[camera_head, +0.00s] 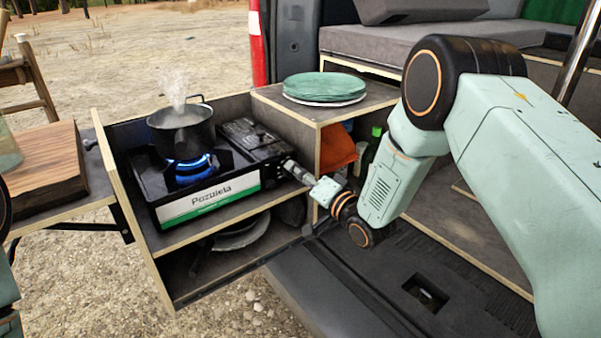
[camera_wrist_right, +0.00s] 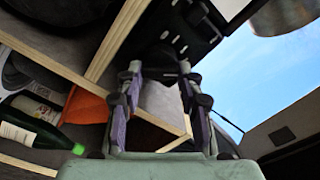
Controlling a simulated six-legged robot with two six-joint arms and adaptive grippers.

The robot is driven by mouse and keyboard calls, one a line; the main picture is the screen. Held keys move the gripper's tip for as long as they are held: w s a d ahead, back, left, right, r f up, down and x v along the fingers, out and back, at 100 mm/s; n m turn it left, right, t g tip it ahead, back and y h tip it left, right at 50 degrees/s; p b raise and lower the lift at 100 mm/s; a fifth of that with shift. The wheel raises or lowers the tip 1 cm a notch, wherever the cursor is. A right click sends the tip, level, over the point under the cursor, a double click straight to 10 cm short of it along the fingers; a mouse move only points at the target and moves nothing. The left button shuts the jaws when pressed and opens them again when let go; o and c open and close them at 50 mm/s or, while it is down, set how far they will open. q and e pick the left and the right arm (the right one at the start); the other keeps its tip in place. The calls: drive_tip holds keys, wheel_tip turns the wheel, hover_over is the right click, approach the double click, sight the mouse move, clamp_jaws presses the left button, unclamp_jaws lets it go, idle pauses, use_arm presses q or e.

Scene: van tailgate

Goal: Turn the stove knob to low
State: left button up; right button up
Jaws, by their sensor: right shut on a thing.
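The black camping stove (camera_head: 247,184) stands in a wooden pull-out box, with a white and green "Pozuleta" front panel. A blue flame (camera_head: 192,168) burns under a dark pot (camera_head: 182,128), and steam rises from it. My right gripper (camera_head: 292,170) reaches in from the right to the stove's right end and is shut on the knob there. My left gripper is out of view; only part of my left arm shows at the left edge.
Green plates (camera_head: 324,86) are stacked on the shelf right of the stove. A cutting board (camera_head: 43,165) is on the left side table. Pans sit under the stove.

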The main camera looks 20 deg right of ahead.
drive_tip(key=shift+s+f, duration=0.1)
drive_tip(key=shift+f, duration=0.1)
idle(0.4)
drive_tip(key=o, duration=1.2)
drive_tip(key=shift+r, duration=0.1)
drive_tip(key=shift+c, duration=0.2)
drive_tip(key=v, duration=1.2)
